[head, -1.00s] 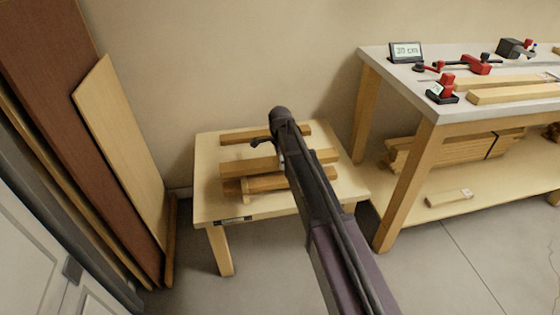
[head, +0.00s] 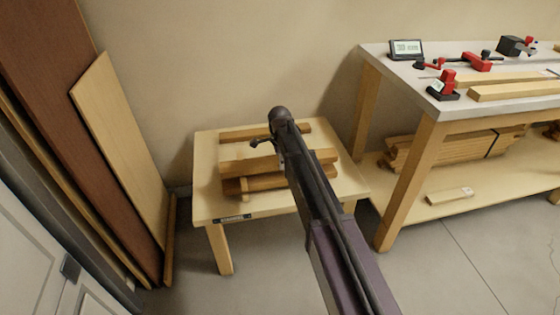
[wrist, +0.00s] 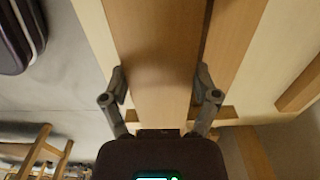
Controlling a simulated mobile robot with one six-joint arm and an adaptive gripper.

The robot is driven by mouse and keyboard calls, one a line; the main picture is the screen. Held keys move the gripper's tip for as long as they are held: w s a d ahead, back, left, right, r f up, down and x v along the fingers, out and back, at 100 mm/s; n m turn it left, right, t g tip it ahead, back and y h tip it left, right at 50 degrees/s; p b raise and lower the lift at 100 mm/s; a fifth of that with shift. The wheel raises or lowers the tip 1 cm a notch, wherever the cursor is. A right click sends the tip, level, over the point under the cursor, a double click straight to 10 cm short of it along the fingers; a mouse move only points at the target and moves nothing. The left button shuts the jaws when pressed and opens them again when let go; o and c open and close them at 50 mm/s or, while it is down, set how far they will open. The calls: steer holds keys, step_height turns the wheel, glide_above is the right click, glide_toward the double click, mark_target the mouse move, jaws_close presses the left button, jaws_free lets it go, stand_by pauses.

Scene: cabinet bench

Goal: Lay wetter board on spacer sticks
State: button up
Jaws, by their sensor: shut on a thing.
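My gripper (wrist: 162,90) is shut on a wooden board (wrist: 155,60), with one finger at each long edge. In the head view this board (head: 247,165) lies level over the small table, partly hidden by my arm. A darker board (head: 262,184) shows just below and in front of it. The end of a short stick (head: 244,195) pokes out at that board's front edge. I cannot tell whether the held board touches anything beneath it. Another wooden piece (head: 240,135) lies at the table's back.
The small table (head: 207,205) has bare top around the wood and a dark label on its front edge. A workbench (head: 445,100) with clamps and a display (head: 406,48) stands right, with stacked wood on its shelf. Tall panels (head: 120,150) lean at left.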

stand_by(0.3)
steer(key=o, duration=1.2)
steer(key=shift+c, duration=0.2)
steer(key=shift+r, duration=0.15)
steer(key=shift+r+p, duration=4.9)
steer(key=shift+p, duration=0.15)
steer(key=shift+s, duration=0.1)
steer(key=s+d+r+n, duration=0.1)
steer(key=s+d+n, duration=1.4)
steer(key=s+d, duration=0.95)
step_height(320, 180, up, 18)
steer(key=s+a+p, duration=0.1)
steer(key=p, duration=1.8)
steer(key=shift+a, duration=0.25)
